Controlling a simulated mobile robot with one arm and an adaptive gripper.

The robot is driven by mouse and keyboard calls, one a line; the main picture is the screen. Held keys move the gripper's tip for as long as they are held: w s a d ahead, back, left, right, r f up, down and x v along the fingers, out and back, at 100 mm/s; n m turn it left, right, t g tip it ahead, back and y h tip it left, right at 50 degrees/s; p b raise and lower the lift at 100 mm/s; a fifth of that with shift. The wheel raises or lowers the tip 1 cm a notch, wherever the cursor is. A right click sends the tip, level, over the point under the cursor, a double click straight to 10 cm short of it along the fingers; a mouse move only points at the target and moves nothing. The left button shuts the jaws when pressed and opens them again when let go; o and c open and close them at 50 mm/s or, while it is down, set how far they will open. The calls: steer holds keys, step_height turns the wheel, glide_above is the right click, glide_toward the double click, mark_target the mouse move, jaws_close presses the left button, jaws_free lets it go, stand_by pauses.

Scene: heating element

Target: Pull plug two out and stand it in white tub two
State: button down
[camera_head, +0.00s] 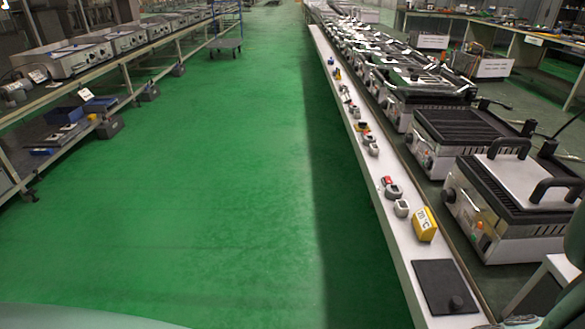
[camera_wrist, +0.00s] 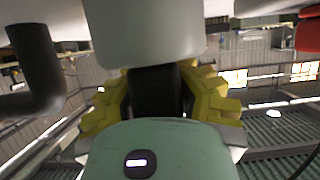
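In the head view, several small grey, red and yellow fittings run along a long white ledge (camera_head: 375,215). I cannot tell which, if any, is plug two. I cannot make out white tub two. In the wrist view, yellow parts of my gripper (camera_wrist: 155,95) spread to both sides of a black middle. I cannot see the fingertips clearly, nor anything held. My gripper does not show in the head view.
A yellow box (camera_head: 424,224) with a temperature label and a black plate (camera_head: 444,287) with a round knob are at the ledge's near end. Contact grills (camera_head: 515,205) line the right side. Another bench (camera_head: 65,60) with appliances stands left.

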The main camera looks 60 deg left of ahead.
step_height(320, 180, up, 4)
steer(key=shift+a+f, duration=0.15)
steer(key=shift+f, duration=0.1)
steer(key=s+b, duration=0.1)
steer(key=s, duration=0.4)
steer(key=shift+s+a+r, duration=0.1)
steer(key=shift+s+r, duration=0.05)
steer(key=s+r+p, duration=0.1)
steer(key=s+p, duration=0.8)
steer(key=s, duration=0.1)
steer(key=shift+s+a+p, duration=0.25)
steer(key=shift+s+p, duration=0.1)
steer(key=shift+s, duration=0.05)
